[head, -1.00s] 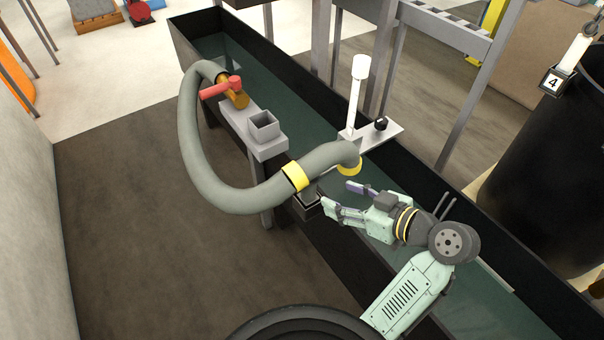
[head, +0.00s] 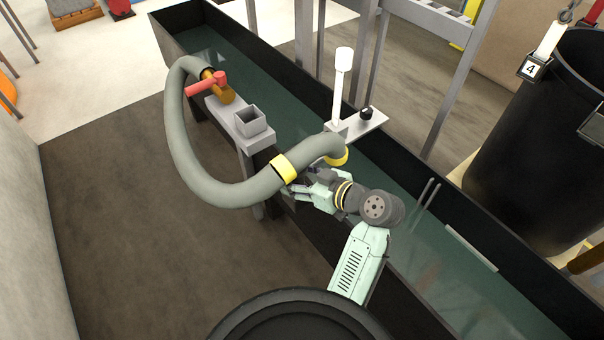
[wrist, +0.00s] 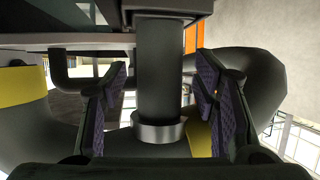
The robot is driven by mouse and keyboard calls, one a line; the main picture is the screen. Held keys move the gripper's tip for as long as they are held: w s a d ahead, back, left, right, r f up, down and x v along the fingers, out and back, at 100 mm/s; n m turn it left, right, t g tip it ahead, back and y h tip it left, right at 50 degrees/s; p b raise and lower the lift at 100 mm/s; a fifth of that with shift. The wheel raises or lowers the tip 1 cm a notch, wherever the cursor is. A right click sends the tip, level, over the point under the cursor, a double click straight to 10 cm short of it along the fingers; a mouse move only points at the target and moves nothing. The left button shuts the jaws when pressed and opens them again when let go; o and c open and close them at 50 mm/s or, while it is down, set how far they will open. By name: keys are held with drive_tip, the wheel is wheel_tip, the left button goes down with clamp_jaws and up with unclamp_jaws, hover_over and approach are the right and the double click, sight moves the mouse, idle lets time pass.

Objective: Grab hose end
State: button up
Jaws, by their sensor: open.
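The grey ribbed-looking hose (head: 205,185) loops out over the floor and back to the flume. Its near end has a yellow band (head: 284,168) and a yellow end ring (head: 338,158) over the water. My gripper (head: 298,188) is just below this stretch, its fingers partly hidden by the hose. In the wrist view my gripper (wrist: 162,92) is open, with purple-padded fingers on both sides of a dark upright cylinder (wrist: 158,75) with a silver collar (wrist: 159,130). I see no clear contact. Whether this cylinder belongs to the hose I cannot tell. The hose curves behind it.
A white upright tube (head: 342,85) and a black knob (head: 366,112) stand beyond the hose end. A red-handled valve (head: 207,83) and a square grey box (head: 252,122) are at the left. A black barrel (head: 530,150) stands right.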

drive_tip(key=shift+c, duration=0.3)
clamp_jaws()
idle(0.4)
drive_tip(key=shift+r, duration=0.15)
